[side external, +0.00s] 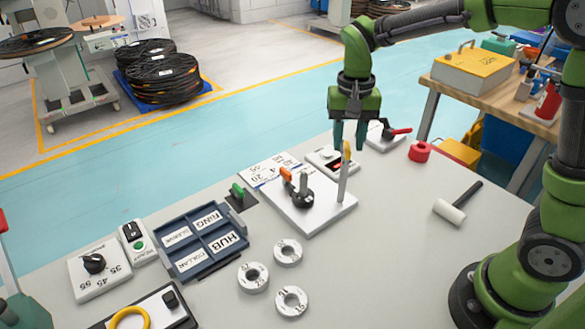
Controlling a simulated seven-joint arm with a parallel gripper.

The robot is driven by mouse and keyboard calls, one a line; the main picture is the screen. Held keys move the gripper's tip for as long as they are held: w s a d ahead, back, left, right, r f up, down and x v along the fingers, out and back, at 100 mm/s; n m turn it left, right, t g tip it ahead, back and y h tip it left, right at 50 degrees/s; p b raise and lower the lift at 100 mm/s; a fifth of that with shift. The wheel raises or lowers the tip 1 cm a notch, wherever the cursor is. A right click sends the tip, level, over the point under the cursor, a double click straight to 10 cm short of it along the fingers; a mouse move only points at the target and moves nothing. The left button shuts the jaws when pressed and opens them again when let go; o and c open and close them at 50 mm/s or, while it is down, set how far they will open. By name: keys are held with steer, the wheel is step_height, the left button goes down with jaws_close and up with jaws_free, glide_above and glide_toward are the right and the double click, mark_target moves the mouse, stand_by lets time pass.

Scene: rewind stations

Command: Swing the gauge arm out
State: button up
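A white base plate (325,212) lies on the table. It carries a black hub with a grey upright pin (303,185), an orange-ended lever (286,174) and a tall pale post with a yellow tip (344,175). I cannot tell for certain which of these is the gauge arm. My gripper (350,135) points down above the back right of the plate. Its two dark green fingers are apart, with nothing seen held between them. The post's yellow tip is close to the fingertips in the picture; I cannot tell whether they touch.
Several white numbered rings (288,252) lie in front of the plate. A blue labelled tray (206,238) and a dial box (93,266) stand left. A red ring (420,151), a red-handled device (388,134) and a white-headed mallet (455,207) lie right. The table's front right is mostly clear.

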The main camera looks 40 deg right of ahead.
step_height(320, 180, up, 16)
stand_by(0.3)
